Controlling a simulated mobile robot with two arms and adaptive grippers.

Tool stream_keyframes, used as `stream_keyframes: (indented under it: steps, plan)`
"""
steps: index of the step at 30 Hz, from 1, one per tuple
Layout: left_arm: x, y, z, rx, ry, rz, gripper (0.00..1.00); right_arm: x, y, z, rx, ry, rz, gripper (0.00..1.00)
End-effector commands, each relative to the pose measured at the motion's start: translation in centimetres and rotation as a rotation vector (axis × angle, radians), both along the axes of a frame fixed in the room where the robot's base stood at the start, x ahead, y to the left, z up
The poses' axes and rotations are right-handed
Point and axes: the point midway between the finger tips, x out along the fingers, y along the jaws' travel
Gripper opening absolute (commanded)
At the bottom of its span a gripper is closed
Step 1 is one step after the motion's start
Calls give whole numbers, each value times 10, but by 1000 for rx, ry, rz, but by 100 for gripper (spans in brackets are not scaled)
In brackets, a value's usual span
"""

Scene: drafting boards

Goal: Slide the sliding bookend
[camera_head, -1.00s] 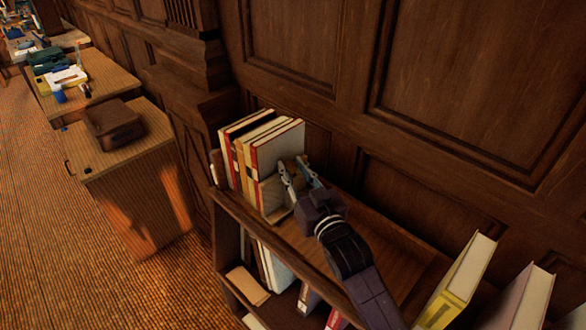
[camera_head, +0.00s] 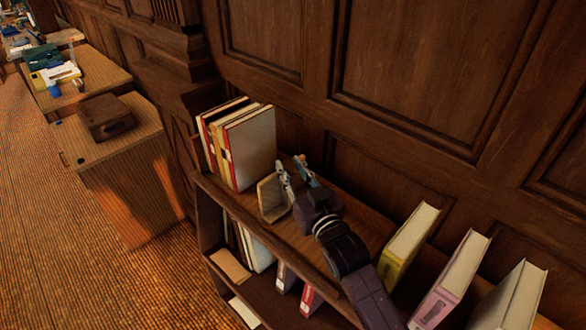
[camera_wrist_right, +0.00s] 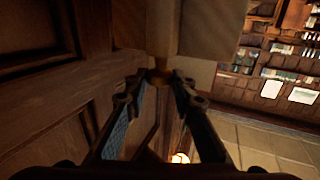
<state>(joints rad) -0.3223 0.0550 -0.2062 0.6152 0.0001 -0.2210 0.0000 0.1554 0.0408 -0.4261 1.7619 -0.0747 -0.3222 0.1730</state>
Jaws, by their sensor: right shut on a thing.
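The sliding bookend (camera_head: 273,198) is a light wooden plate standing on the top shelf, to the right of a row of upright books (camera_head: 248,150), with a small gap between them. My right gripper (camera_head: 296,168) is at the bookend's right side. In the right wrist view the bookend (camera_wrist_right: 222,50) is a pale block at the top, and my right gripper (camera_wrist_right: 160,80) is shut on its small brass knob (camera_wrist_right: 161,74). The fingers hide part of the knob. My left gripper is not in view.
The wooden bookcase (camera_head: 345,195) stands against a panelled wall. More books, one yellow (camera_head: 408,245) and one pink (camera_head: 450,280), stand to the right, with bare shelf between. Lower shelves hold books. A desk (camera_head: 125,140) with a brown box (camera_head: 106,118) stands at the left.

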Motion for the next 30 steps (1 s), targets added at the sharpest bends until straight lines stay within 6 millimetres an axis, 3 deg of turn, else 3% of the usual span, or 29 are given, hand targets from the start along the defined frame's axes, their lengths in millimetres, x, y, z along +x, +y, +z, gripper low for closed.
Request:
stream_keyframes:
  steps: [2, 3, 7, 11, 16, 20, 30]
  plan:
    - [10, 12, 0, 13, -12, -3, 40, 0, 0, 2, 2, -4, 0, 0]
    - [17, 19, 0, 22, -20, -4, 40, 0, 0, 2, 2, -4, 0, 25]
    - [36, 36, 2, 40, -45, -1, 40, 0, 0, 2, 0, -3, 0, 40]
    - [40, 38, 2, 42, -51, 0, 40, 0, 0, 1, 0, -3, 0, 40]
    - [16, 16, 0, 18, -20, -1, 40, -1, 0, 1, 0, -2, 0, 40]
    - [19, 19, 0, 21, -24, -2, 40, -9, -4, 1, 0, -2, 0, 40]
    - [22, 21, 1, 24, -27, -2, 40, -70, -30, 0, -1, -1, 0, 40]
